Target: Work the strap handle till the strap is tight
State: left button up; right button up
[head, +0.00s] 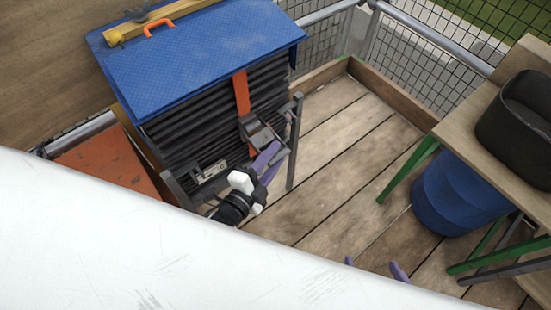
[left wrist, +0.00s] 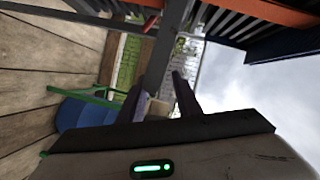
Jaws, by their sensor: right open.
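The orange strap (head: 241,92) runs down the front of a stack of dark tiles (head: 195,125) in the head view. Its grey ratchet with the handle (head: 262,134) sits at the lower right of the stack front. My left gripper (head: 269,161) is just below and in front of the ratchet, its purple fingers pointing up towards it. My right gripper (head: 374,268) shows only two spread purple fingertips, over the plank floor; the rest is hidden.
A blue cover (head: 200,55) lies on the stack, with a yellow level (head: 160,20) and an orange clamp-like piece (head: 158,27). A grey post (head: 294,140) stands right beside my left gripper. A bench (head: 480,110) and blue barrel (head: 455,192) are at right. The floor between is clear.

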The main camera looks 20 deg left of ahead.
pick_arm(q)
jog(key=shift+s+d+f, duration=0.1)
jog(key=shift+d, duration=0.05)
jog(key=shift+s, duration=0.1)
jog(key=shift+s, duration=0.35)
jog(key=v, duration=0.9)
jog(key=shift+s, duration=0.2)
jog(key=s+f+n+g+y, duration=0.1)
jog(key=s+f+n+g, duration=0.5)
jog(key=n, duration=0.8)
jog(key=shift+s+a+f+g, duration=0.2)
jog(key=shift+s+a+g, duration=0.15)
jog(key=shift+s+g, duration=0.7)
jog(key=shift+s+t, duration=0.15)
jog(key=shift+t, duration=0.2)
dwell(0.4)
